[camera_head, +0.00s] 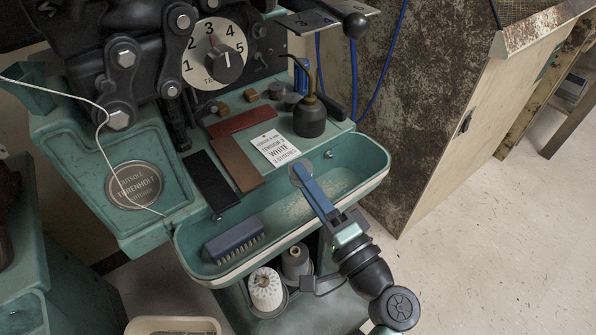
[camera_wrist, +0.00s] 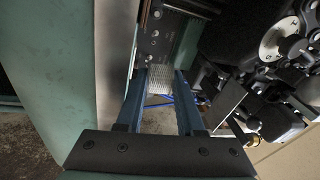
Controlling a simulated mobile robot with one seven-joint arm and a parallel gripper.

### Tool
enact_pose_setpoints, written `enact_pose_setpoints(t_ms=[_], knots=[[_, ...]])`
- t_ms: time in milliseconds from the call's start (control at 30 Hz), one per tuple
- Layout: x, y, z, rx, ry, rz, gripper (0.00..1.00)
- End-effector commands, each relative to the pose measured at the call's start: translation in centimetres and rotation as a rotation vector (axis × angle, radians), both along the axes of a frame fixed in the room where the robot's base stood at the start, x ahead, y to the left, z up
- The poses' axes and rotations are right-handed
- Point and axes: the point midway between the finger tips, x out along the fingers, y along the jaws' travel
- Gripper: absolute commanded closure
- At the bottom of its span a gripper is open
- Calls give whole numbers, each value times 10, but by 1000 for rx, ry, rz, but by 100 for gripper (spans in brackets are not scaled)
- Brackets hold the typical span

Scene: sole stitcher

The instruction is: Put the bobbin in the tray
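The bobbin (camera_head: 301,171) shows as a small grey disc at the tips of my gripper (camera_head: 306,179). In the wrist view a pale, ribbed piece of the bobbin (camera_wrist: 160,80) sits between the two blue fingers, which are closed on its sides. The tray (camera_head: 275,212) is the long teal trough with a pale rim on the front of the machine. In the head view the fingers and bobbin overlap the tray's back part, right of its middle. I cannot tell how high the bobbin is above it.
A dark blue brush (camera_head: 234,241) lies in the tray's left end; the middle and right floor are bare. An instruction card (camera_head: 274,148) and an oil can (camera_head: 310,118) are behind the tray. A white thread cone (camera_head: 265,289) and a grey cone (camera_head: 296,262) stand below it.

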Motion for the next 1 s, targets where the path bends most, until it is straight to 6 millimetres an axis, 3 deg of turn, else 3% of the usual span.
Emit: enact_pose_setpoints(t_ms=[33,300,500,1000], knots=[[-18,-14,-90,29,180,-23,30],[-65,-39,-53,11,87,-16,30],[-88,-51,-33,4,35,-11,30],[-95,-53,-20,2,8,-3,30]])
